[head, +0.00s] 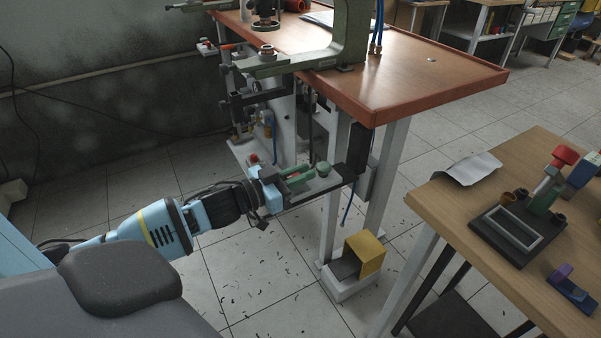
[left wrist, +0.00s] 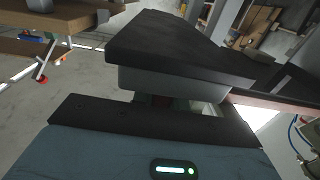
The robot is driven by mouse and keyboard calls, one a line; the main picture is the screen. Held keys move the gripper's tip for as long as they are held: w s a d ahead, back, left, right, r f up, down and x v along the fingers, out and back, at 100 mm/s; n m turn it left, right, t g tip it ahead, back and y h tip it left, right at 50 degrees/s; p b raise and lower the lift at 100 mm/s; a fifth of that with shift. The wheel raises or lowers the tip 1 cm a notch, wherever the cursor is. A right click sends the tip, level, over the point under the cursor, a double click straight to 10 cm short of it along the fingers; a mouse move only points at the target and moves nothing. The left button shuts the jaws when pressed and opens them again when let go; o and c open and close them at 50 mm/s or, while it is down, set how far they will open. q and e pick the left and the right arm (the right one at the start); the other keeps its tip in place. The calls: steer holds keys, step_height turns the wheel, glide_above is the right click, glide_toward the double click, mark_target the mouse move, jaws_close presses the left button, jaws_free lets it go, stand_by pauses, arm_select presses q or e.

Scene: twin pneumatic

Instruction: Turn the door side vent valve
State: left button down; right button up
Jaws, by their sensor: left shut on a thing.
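In the head view, the vent valve appears as a green lever-like part (head: 298,176) with a round green knob (head: 323,169) beside it, at the side of the wooden-topped press bench. My left gripper (head: 302,188) reaches in from the left and is shut on the green part. In the left wrist view, the dark jaw and a grey body fill the middle, and only a little green and dark red shows between them. The exact contact is hidden there. My right gripper is in neither view.
Bench legs (head: 385,180) and a yellow box (head: 366,254) stand below. A second wooden table (head: 450,205) with a small red-handled press is at the right.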

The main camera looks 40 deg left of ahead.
arm_select(q)
steer(key=shift+r+n+y+p, duration=0.15)
steer(key=shift+n+y+p, duration=0.35)
steer(key=shift+y, duration=0.1)
steer(key=shift+n+t+y+p, duration=0.4)
steer(key=shift+n+y+p, duration=0.2)
steer(key=shift+y, duration=0.3)
steer(key=n+y+p, duration=0.1)
steer(key=y, duration=0.2)
steer(key=shift+a+n, duration=0.2)
steer(key=shift+n, duration=0.2)
steer(key=shift+a+n+y, duration=0.1)
steer(key=shift+n+y, duration=0.6)
steer(key=shift+y, duration=0.3)
steer(key=shift+a+f+n+y, duration=0.1)
steer(key=shift+n+y, duration=0.4)
steer(key=shift+y, duration=0.25)
steer(key=shift+a+f+n+y, duration=0.1)
steer(key=shift+n+y, duration=0.4)
steer(key=shift+y, duration=0.25)
steer(key=shift+a+n+g+y+b, duration=0.15)
steer(key=shift+n+g+y+b, duration=0.3)
steer(key=shift+y, duration=0.65)
steer(key=shift+r+n, duration=0.1)
steer(key=shift+n, duration=0.15)
steer(key=c, duration=1.4)
jaws_free()
